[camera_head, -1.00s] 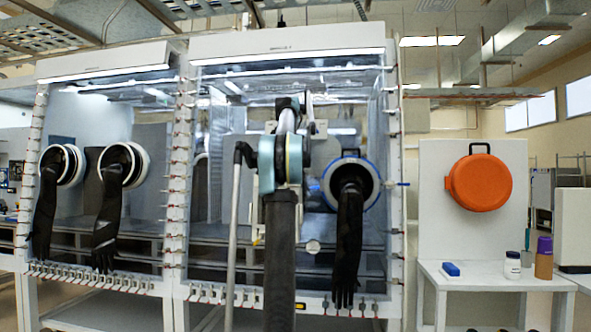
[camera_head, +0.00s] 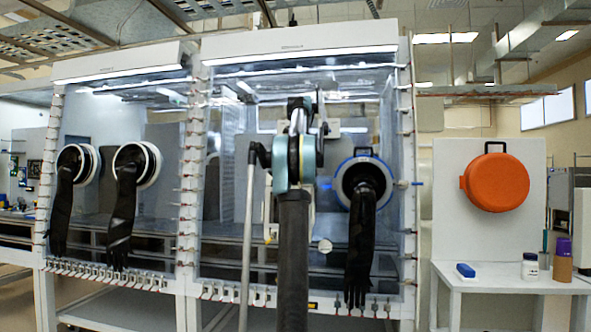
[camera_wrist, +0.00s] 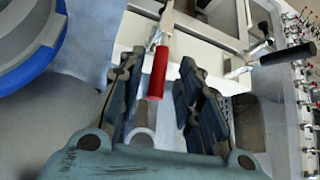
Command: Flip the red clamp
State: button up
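The red clamp (camera_wrist: 159,72) shows in the wrist view as a red-sleeved handle running up to a metal part at the top. It lies in the gap between the two dark fingers of my gripper (camera_wrist: 160,85). The fingers stand open on either side of the handle, with a visible gap to each. I cannot tell whether the handle lies at fingertip depth.
A blue-rimmed glove port (camera_head: 363,184) with a hanging black glove (camera_head: 359,245) is right of my arm. It fills the wrist view's left corner (camera_wrist: 38,60). A black-handled clamp (camera_wrist: 287,53) is at right. Small clamps line the glovebox edges. A white table (camera_head: 500,280) stands right.

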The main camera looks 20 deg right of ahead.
jog(key=v, duration=1.1)
jog(key=shift+s+r, duration=0.15)
jog(key=shift+r, duration=0.05)
jog(key=shift+a, duration=0.2)
dwell(0.3)
jog(key=s+a+f+n+g+y, duration=0.1)
jog(key=s+a+f, duration=0.85)
jog(key=f, duration=0.25)
jog(key=s+a+f+n+g, duration=0.1)
jog(key=s+a+f, duration=0.7)
jog(key=s+f, duration=0.25)
jog(key=s+a+f, duration=0.2)
jog(key=s+f, duration=0.7)
jog(key=f, duration=0.4)
jog(key=s+a+f+n+g, duration=0.1)
jog(key=s+a+f, duration=0.2)
jog(key=s+f, duration=0.6)
jog(key=s+a+f+n+y, duration=0.1)
jog(key=s+a+f, duration=0.2)
jog(key=s+f, duration=0.6)
notch_tip(320, 180, down, 10)
jog(key=shift+s+r+g, duration=0.1)
jog(key=shift+s+g, duration=0.15)
jog(key=shift+g, duration=0.15)
jog(key=shift+a, duration=0.15)
